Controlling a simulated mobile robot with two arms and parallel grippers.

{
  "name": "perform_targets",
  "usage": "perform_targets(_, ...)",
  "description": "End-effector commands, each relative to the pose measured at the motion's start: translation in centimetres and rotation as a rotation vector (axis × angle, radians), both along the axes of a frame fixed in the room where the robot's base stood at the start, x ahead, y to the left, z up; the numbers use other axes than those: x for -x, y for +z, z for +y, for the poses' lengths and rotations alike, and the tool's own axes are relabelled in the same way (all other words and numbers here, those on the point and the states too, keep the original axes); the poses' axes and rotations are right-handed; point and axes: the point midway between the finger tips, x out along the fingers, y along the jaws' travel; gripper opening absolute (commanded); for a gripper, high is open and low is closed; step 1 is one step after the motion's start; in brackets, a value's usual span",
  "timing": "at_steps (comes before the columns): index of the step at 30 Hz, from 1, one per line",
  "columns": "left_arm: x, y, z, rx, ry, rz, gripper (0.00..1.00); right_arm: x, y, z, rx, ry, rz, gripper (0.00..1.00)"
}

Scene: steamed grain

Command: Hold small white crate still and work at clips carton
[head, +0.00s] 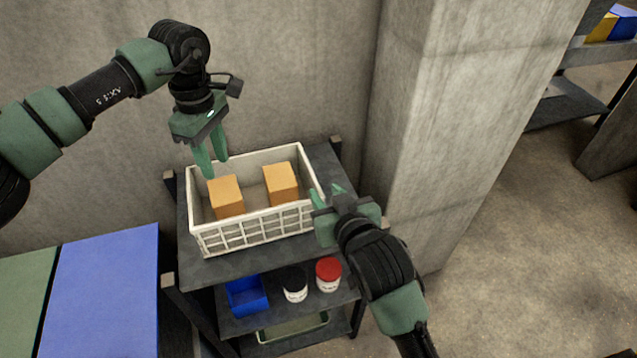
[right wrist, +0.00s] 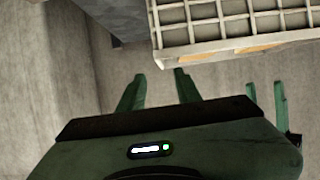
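The small white crate (head: 258,231) stands on the top shelf of a dark rack. Two plain orange cartons (head: 227,196) (head: 281,182) stand inside it, apart; no label shows, so I cannot tell which is the clips carton. My left gripper (head: 211,164) points down by the crate's back left rim, fingers apart and empty; its fingers also show in the right wrist view (right wrist: 267,107). My right gripper (head: 328,193) is by the crate's right end, open and empty. In the right wrist view its spread fingers (right wrist: 159,83) lie close to the crate; contact is unclear.
The rack's lower shelf holds a blue bin (head: 246,297), a dark-lidded jar (head: 294,284) and a red-lidded jar (head: 328,274). A green tray (head: 292,328) lies below. A concrete pillar (head: 430,130) stands close on the right. A blue surface (head: 105,295) is at the left.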

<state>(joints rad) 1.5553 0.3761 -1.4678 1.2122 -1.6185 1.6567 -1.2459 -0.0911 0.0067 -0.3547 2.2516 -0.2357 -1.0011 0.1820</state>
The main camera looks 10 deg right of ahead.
Motion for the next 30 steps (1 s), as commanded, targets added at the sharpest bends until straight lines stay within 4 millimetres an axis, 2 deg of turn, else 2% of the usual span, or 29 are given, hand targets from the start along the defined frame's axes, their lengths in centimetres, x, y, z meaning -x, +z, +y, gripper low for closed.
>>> perform_targets(6,0.0,0.0,0.0,0.000,0.000,0.000,0.36,-4.0,-1.7,0.6,0.001,-0.001,0.001,0.34)
perform_targets(13,0.0,0.0,0.0,0.000,0.000,0.000,0.36,-7.3,-3.0,1.1,-0.002,-0.001,0.000,0.34)
perform_targets(18,0.0,0.0,0.0,0.000,0.000,0.000,0.36,-8.5,-3.5,1.3,-0.003,-0.001,0.000,0.34)
perform_targets(28,0.0,0.0,0.0,0.000,0.000,0.000,0.36,-8.7,-3.7,1.3,-0.003,-0.001,0.000,0.34)
perform_targets(30,0.0,0.0,0.0,0.000,0.000,0.000,0.36,-8.7,-3.7,1.3,-0.003,-0.001,0.000,0.14)
